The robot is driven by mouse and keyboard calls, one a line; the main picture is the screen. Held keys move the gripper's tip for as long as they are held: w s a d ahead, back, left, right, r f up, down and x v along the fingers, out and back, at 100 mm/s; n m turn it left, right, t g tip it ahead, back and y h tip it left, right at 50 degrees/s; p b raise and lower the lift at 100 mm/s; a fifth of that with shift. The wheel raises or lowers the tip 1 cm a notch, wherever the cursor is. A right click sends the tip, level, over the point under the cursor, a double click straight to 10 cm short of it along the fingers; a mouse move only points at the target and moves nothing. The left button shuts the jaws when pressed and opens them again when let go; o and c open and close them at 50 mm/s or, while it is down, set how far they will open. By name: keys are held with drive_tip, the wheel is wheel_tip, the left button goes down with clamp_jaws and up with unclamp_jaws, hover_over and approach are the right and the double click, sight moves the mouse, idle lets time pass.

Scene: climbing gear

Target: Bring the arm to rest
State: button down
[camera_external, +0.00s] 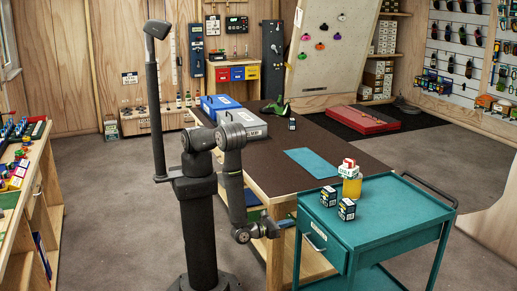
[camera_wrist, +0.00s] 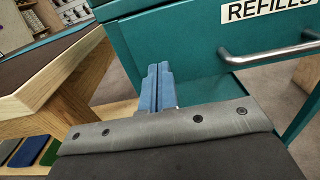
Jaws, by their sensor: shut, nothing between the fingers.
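My gripper (camera_external: 286,223) hangs low at the end of my dark arm, beside the left side of the teal cart (camera_external: 385,232). In the wrist view its two blue fingers (camera_wrist: 158,84) are pressed together with nothing between them. They point toward the cart's drawer front (camera_wrist: 205,55), which bears a "REFILLS" label and a metal handle (camera_wrist: 270,52). The picture does not clearly show whether the fingertips touch the cart.
The wooden workbench (camera_external: 262,180) stands close behind my gripper, with a blue mat (camera_external: 312,162) and cases on top. The cart carries two dark boxes (camera_external: 346,209) and a yellow container (camera_external: 352,187). Open floor lies left of my column.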

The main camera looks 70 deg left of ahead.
sight(301, 219)
drive_tip(key=shift+w, duration=1.8)
drive_tip(key=shift+s, duration=0.1)
drive_tip(key=s, duration=1.1)
drive_tip(key=shift+s, duration=0.15)
drive_tip(key=shift+w, duration=5.75)
